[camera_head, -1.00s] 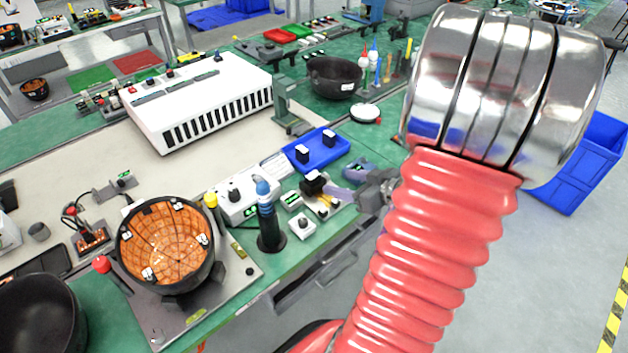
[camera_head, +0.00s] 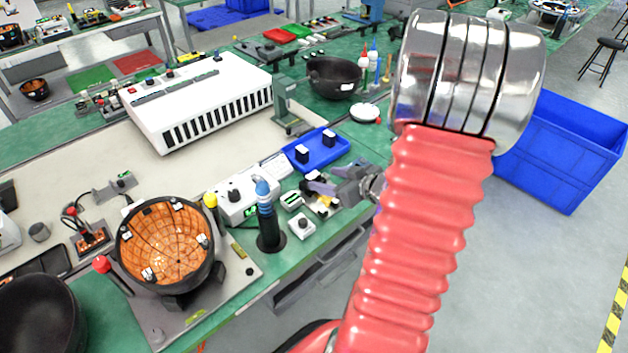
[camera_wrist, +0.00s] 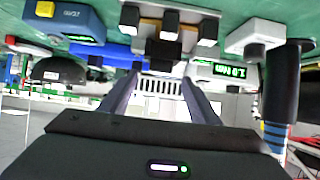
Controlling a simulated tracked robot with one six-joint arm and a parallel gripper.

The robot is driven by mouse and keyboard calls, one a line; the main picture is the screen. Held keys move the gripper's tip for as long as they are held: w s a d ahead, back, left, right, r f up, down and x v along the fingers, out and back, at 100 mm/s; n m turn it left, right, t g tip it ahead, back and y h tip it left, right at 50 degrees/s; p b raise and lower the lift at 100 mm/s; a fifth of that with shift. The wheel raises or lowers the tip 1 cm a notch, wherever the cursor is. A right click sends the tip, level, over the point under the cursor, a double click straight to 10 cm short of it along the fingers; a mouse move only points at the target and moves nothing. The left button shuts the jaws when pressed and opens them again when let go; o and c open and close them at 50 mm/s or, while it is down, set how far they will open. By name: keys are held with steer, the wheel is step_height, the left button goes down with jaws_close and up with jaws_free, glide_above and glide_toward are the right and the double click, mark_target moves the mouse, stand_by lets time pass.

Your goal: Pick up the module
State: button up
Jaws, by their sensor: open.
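My gripper (camera_head: 322,188) reaches in from the right over the front of the green bench. Its two purple-grey fingers are apart and empty, and they also show in the wrist view (camera_wrist: 160,82). A small dark block assembly with pale-faced cubes (camera_wrist: 163,48) lies just beyond the fingertips in the wrist view; in the head view it is partly hidden by the fingers. I cannot tell whether it is the module. Two black modules with white faces (camera_head: 302,153) (camera_head: 329,138) stand on a blue tray (camera_head: 318,160) behind the gripper.
A dark upright cylinder with a blue top (camera_head: 268,220) stands left of the gripper, beside a white box with a knob (camera_head: 236,197) and a small white knob unit (camera_head: 301,226). A bowl with orange lining (camera_head: 165,245) is further left. A green display unit (camera_wrist: 222,71) is close by.

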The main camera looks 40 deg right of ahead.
mark_target(314, 176)
steer(key=shift+x, duration=2.1)
steer(key=shift+c, duration=0.5)
steer(key=c, duration=1.1)
